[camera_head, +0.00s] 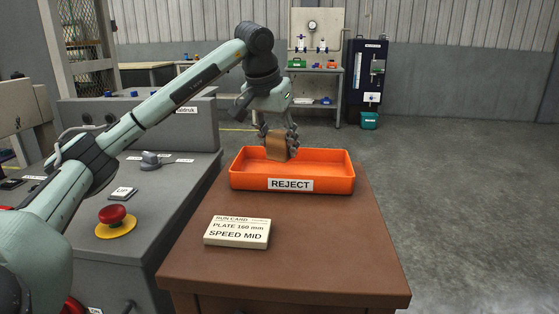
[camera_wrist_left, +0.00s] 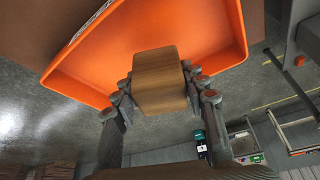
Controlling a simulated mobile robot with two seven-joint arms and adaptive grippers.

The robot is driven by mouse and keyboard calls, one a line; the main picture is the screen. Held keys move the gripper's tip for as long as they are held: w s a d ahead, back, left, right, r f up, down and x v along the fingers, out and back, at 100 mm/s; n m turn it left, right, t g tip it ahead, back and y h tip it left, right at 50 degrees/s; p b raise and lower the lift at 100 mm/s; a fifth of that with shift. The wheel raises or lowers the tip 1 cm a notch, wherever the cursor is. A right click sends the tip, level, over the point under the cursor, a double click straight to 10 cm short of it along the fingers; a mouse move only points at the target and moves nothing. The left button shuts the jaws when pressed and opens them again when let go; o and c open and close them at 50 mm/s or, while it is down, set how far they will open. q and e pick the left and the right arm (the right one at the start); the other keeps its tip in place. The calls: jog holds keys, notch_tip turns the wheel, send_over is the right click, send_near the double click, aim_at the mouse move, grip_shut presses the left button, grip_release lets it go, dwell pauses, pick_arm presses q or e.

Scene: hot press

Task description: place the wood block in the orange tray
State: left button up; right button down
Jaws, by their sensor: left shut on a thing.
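The wood block (camera_head: 277,147) is a small brown block held by my left gripper (camera_head: 279,140). In the head view it is at the back left part of the orange tray (camera_head: 324,184), which has a REJECT label on its front. In the left wrist view the wood block (camera_wrist_left: 158,82) sits between the two fingers of my left gripper (camera_wrist_left: 160,95), with the orange tray (camera_wrist_left: 85,92) behind it. I cannot tell whether the block touches the tray floor. My right gripper is not in view.
The tray stands on a brown cabinet top (camera_head: 325,250). A white run card block (camera_head: 238,232) lies in front of the tray. A grey machine console (camera_head: 150,215) with a red emergency button (camera_head: 113,214) is at the left. Open floor lies to the right.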

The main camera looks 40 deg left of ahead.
aim_at(279, 159)
pick_arm(q)
notch_tip(279, 159, down, 4)
jog(key=shift+r, duration=0.25)
jog(key=shift+f, duration=0.25)
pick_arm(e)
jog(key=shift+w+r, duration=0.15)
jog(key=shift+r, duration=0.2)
pick_arm(q)
jog(key=o, duration=1.2)
jog(key=shift+c, duration=0.2)
jog(key=shift+r, duration=0.15)
jog(key=v, duration=1)
jog(key=shift+s+r, duration=0.15)
jog(key=shift+r, duration=0.05)
jog(key=shift+s+r, duration=0.3)
jog(key=shift+r, duration=0.3)
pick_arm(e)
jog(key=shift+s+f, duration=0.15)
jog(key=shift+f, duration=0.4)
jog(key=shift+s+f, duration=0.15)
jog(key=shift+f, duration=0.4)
